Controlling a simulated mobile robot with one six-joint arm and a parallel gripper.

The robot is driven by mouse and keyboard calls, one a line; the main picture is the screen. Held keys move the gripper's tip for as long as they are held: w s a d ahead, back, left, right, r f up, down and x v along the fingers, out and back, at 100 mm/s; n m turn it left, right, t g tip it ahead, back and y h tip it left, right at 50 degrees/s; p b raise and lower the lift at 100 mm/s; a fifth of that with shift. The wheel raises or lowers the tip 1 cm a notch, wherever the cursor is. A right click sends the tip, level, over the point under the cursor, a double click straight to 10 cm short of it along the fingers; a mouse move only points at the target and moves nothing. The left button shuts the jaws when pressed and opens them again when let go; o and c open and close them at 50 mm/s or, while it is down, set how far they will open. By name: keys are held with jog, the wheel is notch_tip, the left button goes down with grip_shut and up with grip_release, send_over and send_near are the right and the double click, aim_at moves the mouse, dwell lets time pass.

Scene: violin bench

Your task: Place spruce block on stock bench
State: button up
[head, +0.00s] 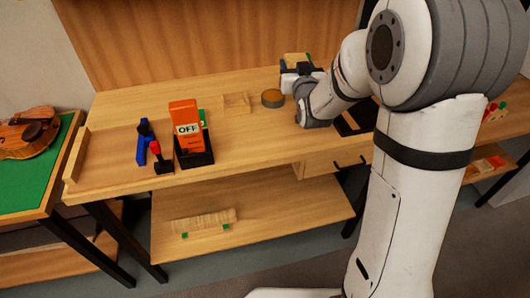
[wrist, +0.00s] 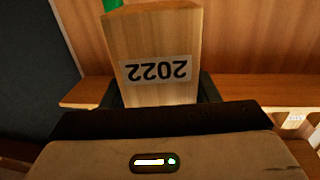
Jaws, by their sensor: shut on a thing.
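My gripper (head: 298,70) is shut on a pale wooden block (head: 297,58), which I take to be the spruce block, above the back right of the wooden bench (head: 240,150). In the wrist view the block (wrist: 150,35) stands out between the dark fingers, with a white label reading "2022" upside down and a green patch at its far end. Which surface is the stock bench I cannot tell for sure.
On the bench are an orange "OFF" sign (head: 186,125) in a black holder, blue and red clamp-like tools (head: 146,140), a small wooden tray (head: 236,103) and a round tin (head: 272,98). A wood piece (head: 204,221) lies on the lower shelf. A violin body (head: 28,132) lies on green at left.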

jog(key=s+a+f+n+y+b, duration=0.1)
jog(key=s+a+f+y+b, duration=0.15)
jog(key=s+a+b, duration=0.6)
jog(key=d+f+b, duration=0.1)
jog(key=f, duration=0.2)
jog(key=w+f+b, duration=0.1)
jog(key=f+b, duration=0.1)
jog(key=f, duration=0.2)
jog(key=w+d+f+b, duration=0.1)
jog(key=f, duration=0.2)
jog(key=shift+d+f, duration=0.15)
jog(key=shift+d, duration=0.2)
jog(key=shift+b, duration=0.3)
jog(key=shift+f, duration=0.2)
jog(key=o, duration=1.1)
jog(key=shift+r, duration=0.1)
jog(key=shift+c, duration=0.2)
jog(key=shift+r, duration=0.1)
